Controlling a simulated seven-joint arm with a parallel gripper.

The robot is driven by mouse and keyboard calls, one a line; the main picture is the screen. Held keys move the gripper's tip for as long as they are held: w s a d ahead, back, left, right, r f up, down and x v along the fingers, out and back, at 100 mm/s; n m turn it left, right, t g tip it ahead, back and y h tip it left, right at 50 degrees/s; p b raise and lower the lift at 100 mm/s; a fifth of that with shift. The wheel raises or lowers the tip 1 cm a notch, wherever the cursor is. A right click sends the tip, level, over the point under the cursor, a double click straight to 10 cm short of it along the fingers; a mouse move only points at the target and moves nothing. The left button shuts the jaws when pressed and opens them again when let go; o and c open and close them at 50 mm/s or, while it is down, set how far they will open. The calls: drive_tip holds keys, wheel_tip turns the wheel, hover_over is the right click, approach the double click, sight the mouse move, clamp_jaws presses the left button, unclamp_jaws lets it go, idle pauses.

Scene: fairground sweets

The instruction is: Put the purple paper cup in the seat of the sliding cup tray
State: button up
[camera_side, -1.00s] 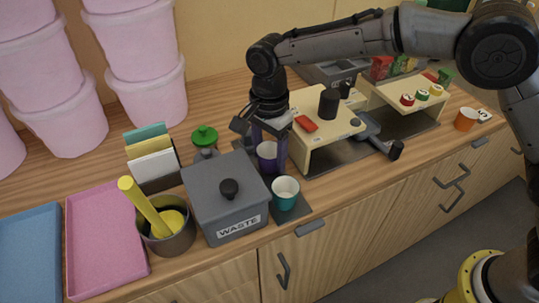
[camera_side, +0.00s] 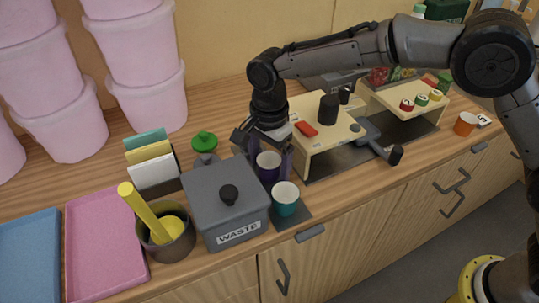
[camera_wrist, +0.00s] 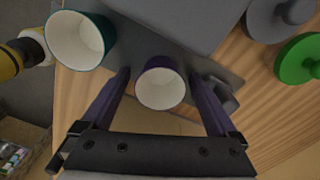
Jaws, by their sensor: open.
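The purple paper cup (camera_side: 268,163) stands upright on a dark grey mat (camera_side: 309,209), beside a teal cup (camera_side: 285,197). My gripper (camera_side: 269,171) is low over the purple cup with its fingers apart, one on each side. In the wrist view the purple cup (camera_wrist: 161,84) sits between the two fingertips, with a gap visible on both sides. A grey piece with a handle and dark knob (camera_side: 396,155), seemingly the sliding cup tray, juts from the cream stand on the right. Its seat is hard to make out.
The grey waste bin (camera_side: 226,194) stands close to the left of the cups. An orange cup (camera_side: 465,123) stands far right.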

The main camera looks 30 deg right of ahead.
sight(271, 157)
drive_tip(key=shift+r, duration=0.1)
wheel_tip(271, 157, up, 14)
drive_tip(key=shift+w+d, duration=0.25)
drive_tip(key=shift+d, duration=0.05)
